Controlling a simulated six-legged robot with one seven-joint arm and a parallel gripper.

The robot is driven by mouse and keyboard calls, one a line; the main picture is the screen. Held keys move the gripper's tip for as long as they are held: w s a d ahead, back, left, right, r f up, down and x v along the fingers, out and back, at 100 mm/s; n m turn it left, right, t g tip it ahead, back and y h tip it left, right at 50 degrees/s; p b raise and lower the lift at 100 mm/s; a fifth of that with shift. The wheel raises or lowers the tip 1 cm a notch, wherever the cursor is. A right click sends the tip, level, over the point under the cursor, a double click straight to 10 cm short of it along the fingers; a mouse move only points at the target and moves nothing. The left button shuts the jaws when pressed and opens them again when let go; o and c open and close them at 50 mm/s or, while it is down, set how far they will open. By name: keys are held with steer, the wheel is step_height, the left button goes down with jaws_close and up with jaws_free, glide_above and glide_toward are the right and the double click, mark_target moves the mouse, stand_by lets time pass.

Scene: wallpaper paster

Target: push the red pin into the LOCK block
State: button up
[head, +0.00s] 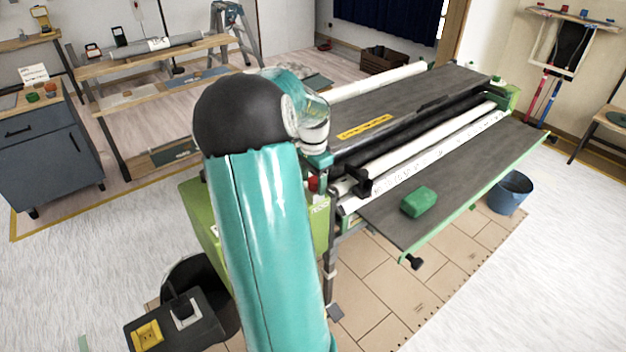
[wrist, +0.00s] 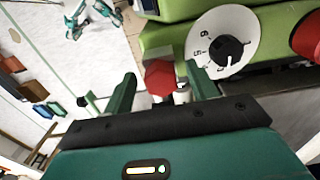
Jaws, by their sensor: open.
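The red pin (wrist: 160,78) shows in the wrist view as a faceted red head between my gripper's two green fingers. A pale metal part (wrist: 182,93) is beside it, by the machine's green body. My gripper (wrist: 160,73) is open, with one finger on each side of the red head; I cannot tell whether either touches it. In the head view a small red part (head: 313,184) shows beside my arm at the machine's near end; I cannot tell if it is the pin. No LOCK lettering is readable, and my arm hides part of this end.
A white numbered dial (wrist: 222,42) with a black knob and a larger red knob (wrist: 308,35) are close to the right of my fingers. A green block (head: 419,202) lies on the machine's grey table (head: 470,165). A blue bucket (head: 510,192) stands beyond on the floor.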

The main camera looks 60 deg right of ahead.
mark_target(313, 180)
step_height(313, 180, up, 14)
steer(key=shift+f, duration=0.2)
stand_by(0.7)
steer(key=w+a+r+n+t, duration=0.15)
steer(key=w+a+n, duration=0.35)
steer(key=a, duration=0.7)
steer(key=w+a+r+n+t, duration=0.15)
steer(key=w+a+n, duration=0.35)
steer(key=a, duration=0.6)
steer(key=s+a+f+n+t, duration=0.1)
steer(key=s+a+n, duration=0.2)
steer(key=a, duration=1)
steer(key=s+a+f+n+t, duration=0.1)
steer(key=s+a+n, duration=0.2)
steer(key=a+n, duration=0.7)
steer(key=a, duration=0.3)
steer(key=shift+t, duration=0.3)
steer(key=shift+s+d, duration=0.1)
steer(key=c, duration=0.5)
steer(key=shift+d, duration=0.1)
